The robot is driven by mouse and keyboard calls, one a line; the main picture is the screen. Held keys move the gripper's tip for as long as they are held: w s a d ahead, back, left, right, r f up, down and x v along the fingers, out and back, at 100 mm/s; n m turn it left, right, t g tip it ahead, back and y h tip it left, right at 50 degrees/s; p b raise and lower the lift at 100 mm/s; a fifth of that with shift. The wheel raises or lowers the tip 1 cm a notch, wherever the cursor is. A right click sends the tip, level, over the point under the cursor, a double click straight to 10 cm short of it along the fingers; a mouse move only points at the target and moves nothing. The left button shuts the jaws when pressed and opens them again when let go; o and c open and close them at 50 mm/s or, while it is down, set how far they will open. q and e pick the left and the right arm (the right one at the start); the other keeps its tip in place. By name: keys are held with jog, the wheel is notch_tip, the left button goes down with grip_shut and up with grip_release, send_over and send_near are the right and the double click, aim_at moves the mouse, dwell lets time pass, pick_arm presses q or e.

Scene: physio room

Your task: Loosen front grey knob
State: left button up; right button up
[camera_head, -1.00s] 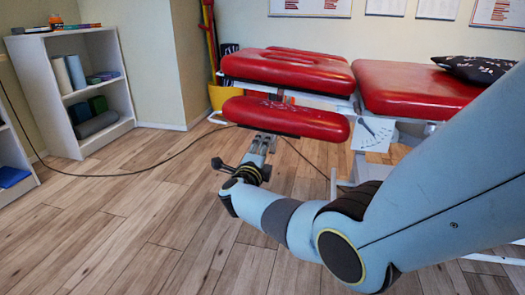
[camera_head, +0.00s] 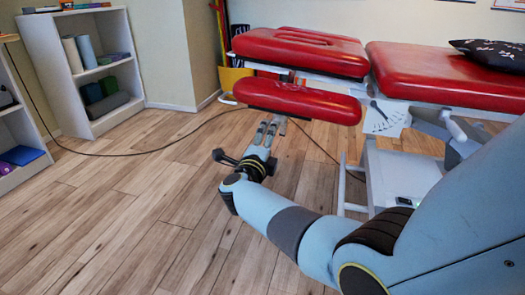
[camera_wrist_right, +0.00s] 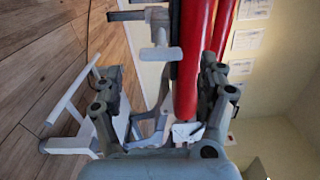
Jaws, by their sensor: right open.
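The red treatment table (camera_head: 440,75) has a smaller red pad (camera_head: 298,101) low at its near left end. My right gripper (camera_head: 271,129) reaches up to this pad's underside. In the right wrist view my right gripper (camera_wrist_right: 158,72) is open, its two fingers well apart, with the edge of a red pad (camera_wrist_right: 188,65) between them. A light grey T-shaped piece (camera_wrist_right: 161,53), possibly the grey knob, sticks out beside the pad between the fingers. I see no finger contact with it. The knob cannot be made out in the head view. My left gripper is out of view.
The table's white frame (camera_head: 343,190) stands right of my right gripper. A dark cable (camera_head: 150,153) runs across the wooden floor. A white shelf (camera_head: 50,60) with rolls and blocks stands at the back left.

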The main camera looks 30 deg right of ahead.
jog(key=v, duration=0.6)
jog(key=shift+s+a, duration=0.25)
jog(key=shift+a, duration=0.05)
